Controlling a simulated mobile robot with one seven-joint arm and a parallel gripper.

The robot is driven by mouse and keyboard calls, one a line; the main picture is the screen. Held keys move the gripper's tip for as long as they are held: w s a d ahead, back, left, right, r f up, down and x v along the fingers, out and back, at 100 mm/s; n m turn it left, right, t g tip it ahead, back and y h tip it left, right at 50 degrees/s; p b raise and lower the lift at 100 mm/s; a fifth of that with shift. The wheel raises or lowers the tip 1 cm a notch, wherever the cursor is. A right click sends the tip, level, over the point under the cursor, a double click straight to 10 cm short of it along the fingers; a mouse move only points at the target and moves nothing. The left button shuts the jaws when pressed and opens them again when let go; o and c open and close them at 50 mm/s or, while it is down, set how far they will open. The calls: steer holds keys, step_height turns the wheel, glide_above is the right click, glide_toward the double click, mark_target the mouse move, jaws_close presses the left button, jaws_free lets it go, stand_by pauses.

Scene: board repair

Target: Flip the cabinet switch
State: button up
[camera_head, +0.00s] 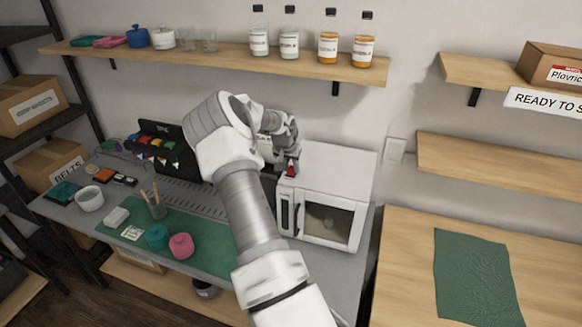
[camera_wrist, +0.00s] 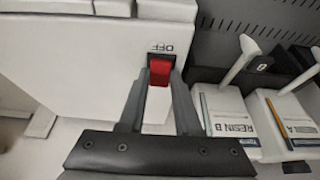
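The cabinet (camera_head: 324,167) is a white box with a dark-framed window in its front door. In the wrist view the red switch (camera_wrist: 160,72) sits beside the printed word OFF, which appears upside down. My gripper (camera_wrist: 160,82) has one dark finger on each side of the red switch, with no clear gap beside it. The fingers look shut on it. In the head view my gripper (camera_head: 289,170) is at the cabinet's upper left edge, and my arm hides part of the bench.
White boxes labelled RESIN B (camera_wrist: 221,112) and RESIN A (camera_wrist: 285,117) stand right of my gripper in the wrist view. A shelf with bottles (camera_head: 220,63) is above the cabinet. A green mat (camera_head: 125,232) with jars lies left. A wooden table (camera_head: 400,270) stands right.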

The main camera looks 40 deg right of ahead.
jaws_close()
steer(key=shift+w+d+y, duration=0.1)
steer(key=shift+d+y, duration=0.1)
steer(key=shift+y, duration=0.3)
steer(key=shift+w+d+g+y+p, duration=0.15)
steer(key=shift+g+y, duration=0.25)
steer(key=shift+y, duration=0.2)
steer(key=shift+w+d+g+y+p, duration=0.15)
steer(key=shift+g+y, duration=0.25)
steer(key=shift+y, duration=0.2)
steer(key=shift+r+g+y, duration=0.1)
steer(key=shift+g+y, duration=0.2)
steer(key=shift+y, duration=0.2)
steer(key=o, duration=0.7)
jaws_free()
steer(key=shift+s, duration=0.1)
